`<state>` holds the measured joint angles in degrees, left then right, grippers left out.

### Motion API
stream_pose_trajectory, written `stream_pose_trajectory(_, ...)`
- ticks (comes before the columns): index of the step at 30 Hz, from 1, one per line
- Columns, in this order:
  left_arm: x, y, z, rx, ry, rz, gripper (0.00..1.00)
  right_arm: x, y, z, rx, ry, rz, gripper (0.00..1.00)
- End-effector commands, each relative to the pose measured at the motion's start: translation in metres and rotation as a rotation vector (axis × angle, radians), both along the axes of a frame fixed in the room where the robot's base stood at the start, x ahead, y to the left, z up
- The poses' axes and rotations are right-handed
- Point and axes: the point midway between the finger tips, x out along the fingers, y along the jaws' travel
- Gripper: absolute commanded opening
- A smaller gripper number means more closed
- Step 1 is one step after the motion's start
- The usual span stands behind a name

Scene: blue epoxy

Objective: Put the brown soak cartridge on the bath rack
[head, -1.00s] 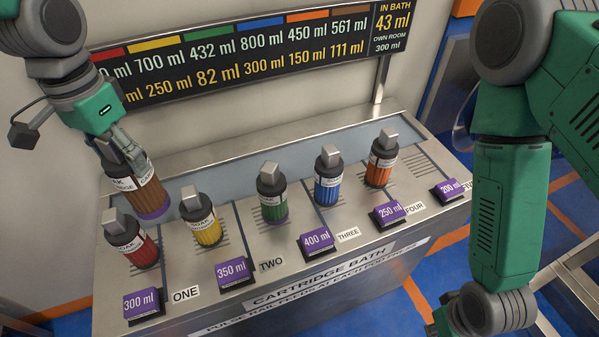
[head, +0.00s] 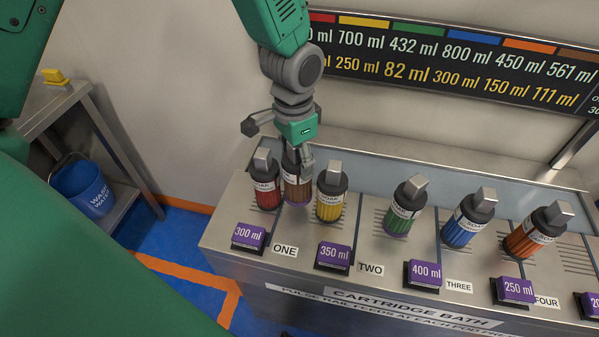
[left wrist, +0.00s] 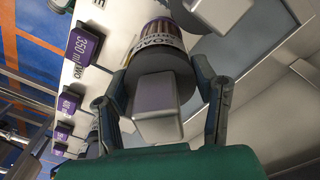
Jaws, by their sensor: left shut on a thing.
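My left gripper (head: 297,158) is shut on the brown soak cartridge (head: 297,190), which stands upright between the red cartridge (head: 267,193) and the yellow cartridge (head: 331,204) at the left end of the bath rack (head: 226,225). The gripper hides its top in the head view. In the left wrist view, both fingers flank the grey block and dark cap of the brown cartridge (left wrist: 155,95). I cannot tell whether its purple base touches the rack. My right gripper is not in view.
Green (head: 404,208), blue (head: 467,222) and orange (head: 536,232) cartridges stand to the right. Purple volume tags (head: 333,256) line the front edge. A lettered board (head: 450,60) hangs behind. A side table (head: 60,98) with a blue bucket (head: 83,187) below is at left.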

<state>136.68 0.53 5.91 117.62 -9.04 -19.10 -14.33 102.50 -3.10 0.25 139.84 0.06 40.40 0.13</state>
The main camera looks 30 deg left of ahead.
Motion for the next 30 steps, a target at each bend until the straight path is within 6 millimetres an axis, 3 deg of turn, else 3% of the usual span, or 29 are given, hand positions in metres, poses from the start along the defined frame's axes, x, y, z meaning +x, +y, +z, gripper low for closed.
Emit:
stream_pose_trajectory(10,0.000,-0.006,-0.041,0.006,0.001,-0.001,0.02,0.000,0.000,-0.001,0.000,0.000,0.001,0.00)
stream_pose_trajectory(23,0.000,-0.002,-0.049,0.002,-0.001,0.000,0.02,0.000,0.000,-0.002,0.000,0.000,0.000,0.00)
stream_pose_trajectory(24,0.000,-0.001,-0.049,0.001,0.000,0.000,0.64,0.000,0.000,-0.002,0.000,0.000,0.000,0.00)
stream_pose_trajectory(25,0.000,-0.001,-0.048,0.001,0.000,0.000,0.74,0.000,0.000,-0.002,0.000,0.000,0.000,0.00)
stream_pose_trajectory(30,0.000,-0.003,-0.048,0.003,0.000,0.000,0.74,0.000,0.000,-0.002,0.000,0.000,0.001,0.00)
